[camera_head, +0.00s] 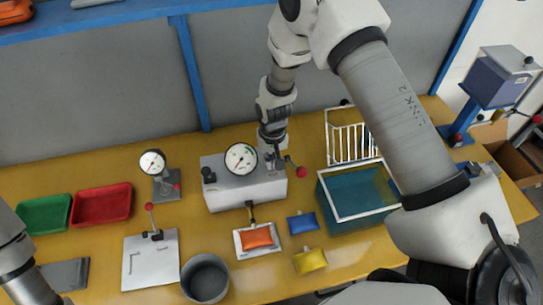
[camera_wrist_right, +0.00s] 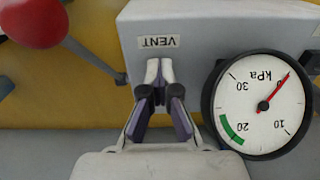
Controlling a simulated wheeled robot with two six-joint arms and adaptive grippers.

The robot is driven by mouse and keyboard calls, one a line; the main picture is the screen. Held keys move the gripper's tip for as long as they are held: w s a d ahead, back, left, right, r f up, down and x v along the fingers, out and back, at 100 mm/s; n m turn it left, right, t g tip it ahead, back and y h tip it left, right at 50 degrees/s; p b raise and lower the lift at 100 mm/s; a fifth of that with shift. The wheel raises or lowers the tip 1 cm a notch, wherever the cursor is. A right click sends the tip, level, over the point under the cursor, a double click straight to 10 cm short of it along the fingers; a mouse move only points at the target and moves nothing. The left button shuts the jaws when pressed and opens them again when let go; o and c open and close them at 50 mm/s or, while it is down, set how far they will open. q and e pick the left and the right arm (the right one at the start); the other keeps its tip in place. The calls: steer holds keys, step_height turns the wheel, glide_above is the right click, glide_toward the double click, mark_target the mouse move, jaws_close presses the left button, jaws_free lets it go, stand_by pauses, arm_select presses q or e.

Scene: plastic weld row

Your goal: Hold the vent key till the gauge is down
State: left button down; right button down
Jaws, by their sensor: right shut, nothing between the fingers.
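The grey box (camera_head: 225,192) carries a round white gauge (camera_head: 241,158), which also shows in the wrist view (camera_wrist_right: 262,104). The dial is upside down there, and its red needle points up and right, by the low end of the scale, away from the green band. A VENT label (camera_wrist_right: 158,41) is on the box. My right gripper (camera_wrist_right: 159,72) is shut, its fingertips pointing at the box just below that label in the wrist view. The vent key is not visible; the fingertips cover that spot. Whether they touch it I cannot tell. My left gripper is out of view.
A red-knobbed lever (camera_head: 298,171) is at the box's right side. An orange pouch (camera_head: 257,238) lies in front on a white plate. Blue (camera_head: 303,223) and yellow (camera_head: 310,261) pouches lie nearby. A teal water tank (camera_head: 345,214) stands right, a grey pot (camera_head: 206,278) at the front.

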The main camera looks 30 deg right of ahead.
steer(key=shift+s+f, duration=0.25)
steer(key=shift+s, duration=0.05)
steer(key=r+p, duration=0.4)
steer(key=r, duration=0.1)
steer(key=shift+w+r, duration=0.1)
steer(key=shift+w, duration=0.2)
steer(key=shift+d+r+b, duration=0.1)
steer(key=shift+r+b, duration=0.35)
steer(key=shift+b, duration=0.45)
step_height(320, 180, up, 8)
steer(key=b, duration=0.1)
steer(key=shift+s+r+b, duration=0.15)
steer(key=shift+r+b, duration=0.1)
steer(key=shift+b, duration=0.15)
